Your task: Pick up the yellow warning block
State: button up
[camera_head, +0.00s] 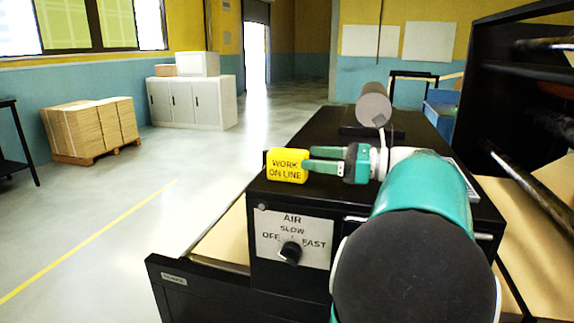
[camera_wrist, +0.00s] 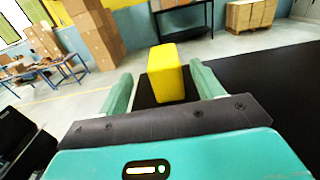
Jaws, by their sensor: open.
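The yellow warning block (camera_head: 287,165) reads "WORK ON LINE" and stands at the front left corner of a black machine top (camera_head: 320,140). My gripper (camera_head: 307,160) reaches in from the right, its fingertips at the block's right side. In the wrist view the yellow block (camera_wrist: 165,73) stands between the two green fingers of my gripper (camera_wrist: 158,80). The fingers are open, with a gap showing on each side of the block. The block's underside is hidden in both views.
Below the block is a panel with an AIR knob (camera_head: 290,253). A grey roll (camera_head: 374,104) lies behind my gripper on the machine. A dark rack with bars (camera_head: 525,110) stands at right. Open floor (camera_head: 120,210) lies to the left, with stacked cardboard (camera_head: 92,130) and white cabinets (camera_head: 193,103) beyond.

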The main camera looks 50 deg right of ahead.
aim_at(284, 151)
jog(key=shift+d+x, duration=0.15)
jog(key=shift+x, duration=1.8)
jog(key=shift+d+x, duration=0.15)
jog(key=shift+x, duration=1.8)
jog(key=shift+w, duration=0.15)
jog(key=shift+c, duration=0.3)
jog(key=c, duration=1)
